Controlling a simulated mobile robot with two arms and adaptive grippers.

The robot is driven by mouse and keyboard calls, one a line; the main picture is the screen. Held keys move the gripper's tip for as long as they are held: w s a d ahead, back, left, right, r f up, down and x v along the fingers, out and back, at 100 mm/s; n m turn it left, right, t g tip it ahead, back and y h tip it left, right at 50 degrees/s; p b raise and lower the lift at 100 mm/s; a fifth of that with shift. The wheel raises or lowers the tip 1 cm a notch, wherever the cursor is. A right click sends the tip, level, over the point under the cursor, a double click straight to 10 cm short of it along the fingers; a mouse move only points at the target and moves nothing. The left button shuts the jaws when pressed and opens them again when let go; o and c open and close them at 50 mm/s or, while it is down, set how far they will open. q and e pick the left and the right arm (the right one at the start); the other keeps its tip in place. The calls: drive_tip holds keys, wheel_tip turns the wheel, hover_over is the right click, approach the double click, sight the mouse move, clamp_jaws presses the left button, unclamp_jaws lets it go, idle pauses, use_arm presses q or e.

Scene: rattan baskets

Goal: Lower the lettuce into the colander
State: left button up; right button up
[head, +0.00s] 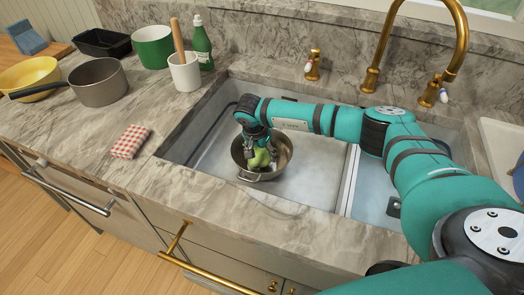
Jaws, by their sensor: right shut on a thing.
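The metal colander (283,150) stands in the left basin of the sink, with a handle on its front side. The green lettuce (259,159) is in my right gripper (257,150), which points down into the colander. The lettuce shows within the colander's rim; whether it touches the bottom I cannot tell. The gripper's fingers are partly hidden by the arm's wrist and the lettuce. My left gripper is not in view.
A divider (348,180) splits the sink basins. A brass faucet (377,50) stands behind. On the left counter are a saucepan (98,84), yellow bowl (30,76), green pot (153,47), white crock (185,74), green bottle (202,45) and checkered cloth (130,141).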

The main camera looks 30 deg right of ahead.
drive_tip(key=shift+f+b, duration=0.7)
drive_tip(key=shift+f, duration=0.15)
idle(0.3)
idle(0.4)
drive_tip(key=o, duration=1.5)
drive_tip(key=shift+c, duration=0.2)
